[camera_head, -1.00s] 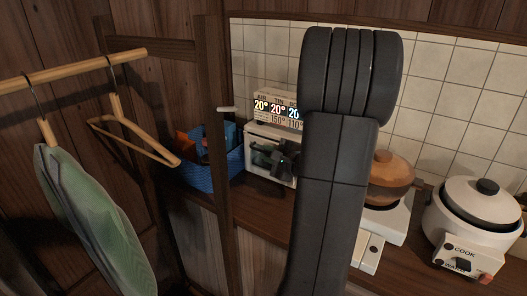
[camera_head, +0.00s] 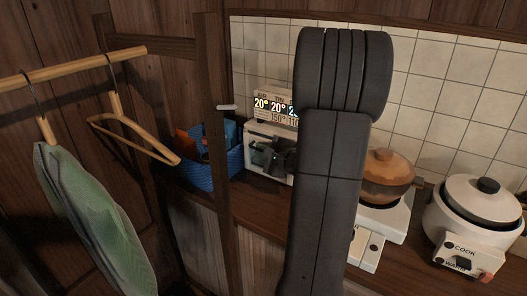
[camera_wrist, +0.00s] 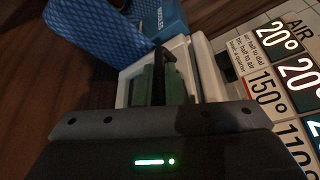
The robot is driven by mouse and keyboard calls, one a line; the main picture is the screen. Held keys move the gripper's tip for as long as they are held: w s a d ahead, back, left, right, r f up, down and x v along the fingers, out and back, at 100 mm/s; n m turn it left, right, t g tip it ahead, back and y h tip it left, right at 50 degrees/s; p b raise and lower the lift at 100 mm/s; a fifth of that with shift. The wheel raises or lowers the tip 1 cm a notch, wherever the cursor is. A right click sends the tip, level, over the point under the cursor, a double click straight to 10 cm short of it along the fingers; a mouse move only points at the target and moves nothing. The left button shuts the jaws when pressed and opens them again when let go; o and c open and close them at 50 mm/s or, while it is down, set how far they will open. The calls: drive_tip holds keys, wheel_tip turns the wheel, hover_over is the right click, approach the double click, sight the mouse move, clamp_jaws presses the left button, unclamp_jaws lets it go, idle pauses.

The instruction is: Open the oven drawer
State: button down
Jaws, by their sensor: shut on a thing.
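The small white oven (camera_head: 288,134) stands on the wooden counter against the tiled wall, partly hidden behind my arm. Its dark greenish front is in view; how far its drawer is out I cannot tell. In the wrist view, the oven's white frame (camera_wrist: 208,68) surrounds dark green and black parts just beyond my gripper (camera_wrist: 160,90).
A blue basket (camera_head: 212,170) stands left of the oven, close to my gripper. A wooden post (camera_head: 217,120) rises in front. An orange lidded pot (camera_head: 388,177) and a white cooker (camera_head: 480,212) are at right. Clothes hangers (camera_head: 135,140) are at left.

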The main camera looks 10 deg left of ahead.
drive_tip(key=s+a+b, duration=0.4)
drive_tip(key=s+b, duration=0.1)
drive_tip(key=s, duration=0.8)
drive_tip(key=shift+a, duration=0.4)
drive_tip(key=shift+s, duration=0.1)
drive_tip(key=c, duration=1.8)
unclamp_jaws()
drive_tip(key=p+v, duration=0.1)
drive_tip(key=v, duration=1.2)
drive_tip(key=shift+s+d+r, duration=0.2)
drive_tip(key=shift+s+d, duration=0.05)
drive_tip(key=shift+d, duration=0.05)
drive_tip(key=b+x, duration=0.1)
drive_tip(key=x, duration=1.3)
drive_tip(key=shift+d+f, duration=0.15)
